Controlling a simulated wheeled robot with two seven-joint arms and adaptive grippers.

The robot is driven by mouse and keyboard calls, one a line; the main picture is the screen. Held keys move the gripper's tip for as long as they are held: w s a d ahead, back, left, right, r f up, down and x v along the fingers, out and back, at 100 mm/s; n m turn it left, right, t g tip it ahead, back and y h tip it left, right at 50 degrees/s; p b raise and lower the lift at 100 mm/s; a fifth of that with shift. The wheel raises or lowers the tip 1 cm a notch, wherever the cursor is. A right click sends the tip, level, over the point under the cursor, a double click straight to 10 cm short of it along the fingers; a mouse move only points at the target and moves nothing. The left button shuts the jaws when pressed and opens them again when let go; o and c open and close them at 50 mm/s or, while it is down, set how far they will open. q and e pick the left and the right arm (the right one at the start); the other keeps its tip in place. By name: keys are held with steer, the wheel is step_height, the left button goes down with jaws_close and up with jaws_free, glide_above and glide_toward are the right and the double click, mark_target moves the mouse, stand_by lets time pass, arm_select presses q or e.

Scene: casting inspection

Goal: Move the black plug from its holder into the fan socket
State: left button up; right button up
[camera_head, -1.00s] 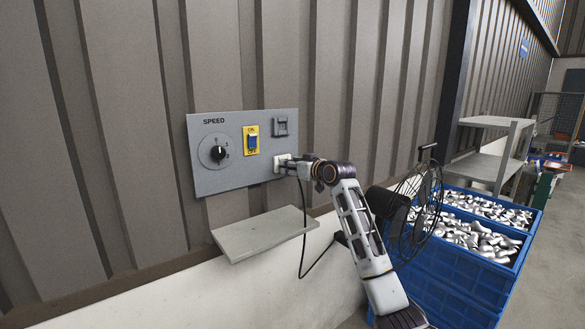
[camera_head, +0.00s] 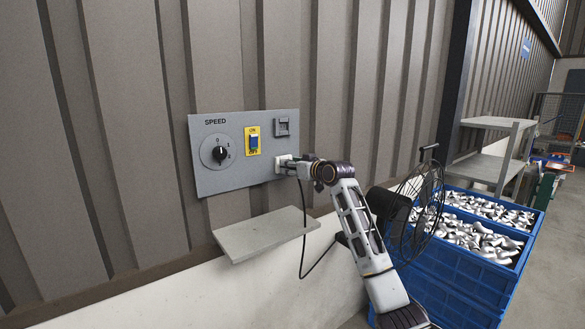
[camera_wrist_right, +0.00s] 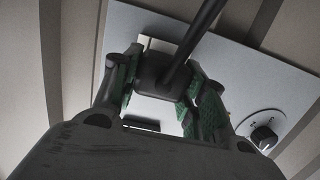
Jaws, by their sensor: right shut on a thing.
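My right gripper (camera_head: 295,167) is at the lower right of the grey control panel (camera_head: 230,178). In the right wrist view the gripper (camera_wrist_right: 165,85) is shut on the black plug (camera_wrist_right: 158,70), whose cable runs up and away. The plug is at the white socket (camera_head: 283,162) on the panel; the gripper hides how deep it sits. A grey square holder (camera_head: 281,127) is above the socket and looks empty. The black fan (camera_head: 415,208) stands to the right behind my right arm. My left gripper is not in view.
The panel bears a speed knob (camera_head: 215,151) and a yellow-backed blue switch (camera_head: 253,140). A small grey shelf (camera_head: 262,235) juts out below. The black cable (camera_head: 304,240) hangs beside it. Blue crates (camera_head: 455,270) of metal castings stand at right, before a grey rack (camera_head: 485,165).

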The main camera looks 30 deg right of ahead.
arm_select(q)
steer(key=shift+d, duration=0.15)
arm_select(e)
steer(key=shift+r, duration=0.1)
steer(key=o, duration=0.8)
steer(key=shift+w, duration=0.1)
steer(key=o, duration=0.4)
steer(key=shift+w, duration=0.15)
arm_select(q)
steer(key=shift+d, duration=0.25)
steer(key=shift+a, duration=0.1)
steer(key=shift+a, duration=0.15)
arm_select(e)
steer(key=shift+s+d+r, duration=0.15)
steer(key=shift+s+r, duration=0.15)
steer(key=shift+s, duration=1.7)
steer(key=shift+s+d+r, duration=0.15)
steer(key=shift+s+r, duration=0.1)
steer(key=shift+s, duration=1.75)
steer(key=shift+s+d+r, duration=0.15)
steer(key=shift+s+r, duration=0.15)
steer(key=shift+s, duration=1.7)
